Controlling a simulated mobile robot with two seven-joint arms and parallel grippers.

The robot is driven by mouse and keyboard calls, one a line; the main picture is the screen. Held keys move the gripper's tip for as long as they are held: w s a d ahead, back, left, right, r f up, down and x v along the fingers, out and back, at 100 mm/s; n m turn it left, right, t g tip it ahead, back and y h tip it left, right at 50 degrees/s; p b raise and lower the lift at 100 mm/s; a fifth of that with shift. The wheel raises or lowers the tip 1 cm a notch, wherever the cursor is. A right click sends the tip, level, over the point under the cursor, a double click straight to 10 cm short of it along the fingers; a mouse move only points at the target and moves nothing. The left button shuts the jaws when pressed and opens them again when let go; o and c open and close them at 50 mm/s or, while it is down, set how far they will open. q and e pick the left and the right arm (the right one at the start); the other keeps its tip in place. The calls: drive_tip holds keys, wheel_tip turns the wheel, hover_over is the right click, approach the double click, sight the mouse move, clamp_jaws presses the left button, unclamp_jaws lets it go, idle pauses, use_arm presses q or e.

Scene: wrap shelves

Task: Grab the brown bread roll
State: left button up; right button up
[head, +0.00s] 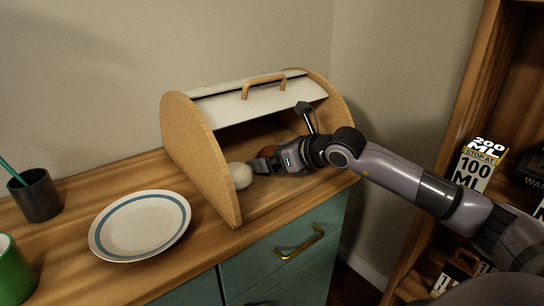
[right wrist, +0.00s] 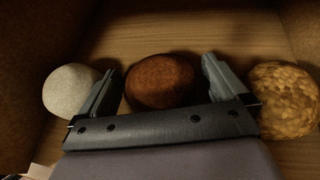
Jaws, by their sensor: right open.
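The brown bread roll (right wrist: 160,81) lies on the wooden floor of the bread box (head: 195,150). In the head view it is mostly hidden behind my right gripper (head: 264,164). In the right wrist view my right gripper (right wrist: 163,90) is open, with one finger on each side of the brown roll. I cannot tell whether the fingers touch it. A pale round roll (right wrist: 72,91) lies left of the left finger and shows in the head view (head: 239,175). A golden, rough-crusted roll (right wrist: 283,98) lies right of the right finger. My left gripper is not in view.
The box's lid (head: 245,97) is raised, and its side walls flank my right gripper. A white plate with a blue ring (head: 140,226), a dark cup (head: 36,195) and a green cup (head: 12,275) stand on the counter to the left. A wooden shelf with boxes (head: 478,163) stands on the right.

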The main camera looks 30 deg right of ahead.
drive_tip(key=shift+w, duration=0.1)
drive_tip(key=shift+c, duration=0.3)
drive_tip(key=c, duration=0.9)
drive_tip(key=shift+o, duration=0.2)
